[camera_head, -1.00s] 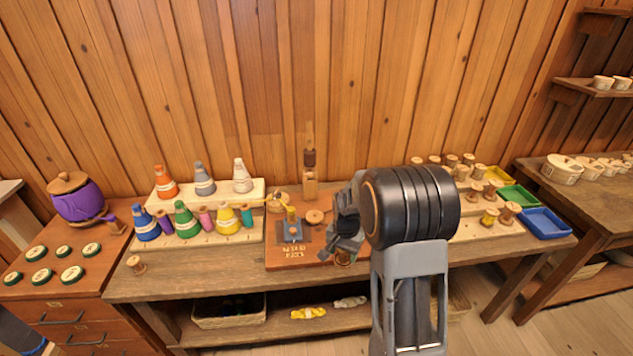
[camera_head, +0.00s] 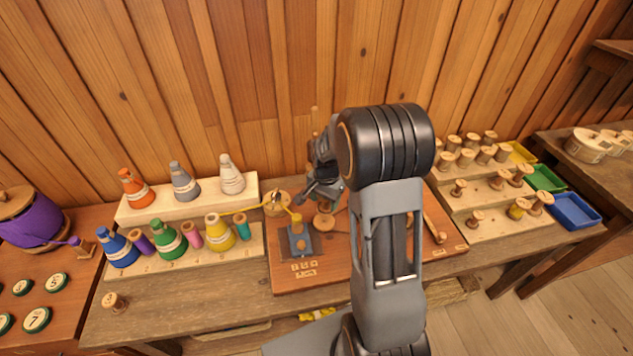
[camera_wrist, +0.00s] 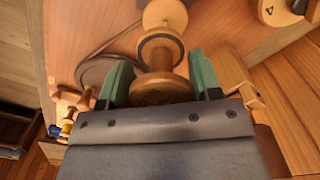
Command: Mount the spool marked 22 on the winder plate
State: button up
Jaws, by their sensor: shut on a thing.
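My gripper (camera_wrist: 161,80) is shut on a pale wooden spool (camera_wrist: 160,91), whose near flange shows between the green fingers in the wrist view. A dark mark on that flange is too blurred to read. A dark ring (camera_wrist: 160,36) and more turned wood (camera_wrist: 165,12) lie just beyond it; I cannot tell whether these belong to the held spool. In the head view my gripper (camera_head: 306,193) is over the red-brown winder board (camera_head: 330,268), and the spool is hidden. Round wooden discs (camera_head: 277,204) (camera_head: 324,221) lie on or beside the board; I cannot tell which is the winder plate.
A grey block (camera_head: 299,241) with a yellow top stands on the board. Coloured thread cones (camera_head: 220,232) stand on stepped racks at left. Several spools (camera_head: 476,219) stand on a stepped rack at right, beside yellow, green and blue (camera_head: 573,211) trays.

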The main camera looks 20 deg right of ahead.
jog(key=shift+w+f, duration=0.2)
jog(key=shift+w, duration=0.3)
jog(key=shift+s+d+f+b, duration=0.1)
jog(key=shift+f+b, duration=0.6)
jog(key=shift+f, duration=0.05)
jog(key=shift+f+b, duration=1.25)
jog(key=shift+f, duration=0.5)
jog(key=shift+f+b, duration=0.3)
jog(key=shift+f+b, duration=0.6)
jog(key=shift+f, duration=0.05)
jog(key=o, duration=0.6)
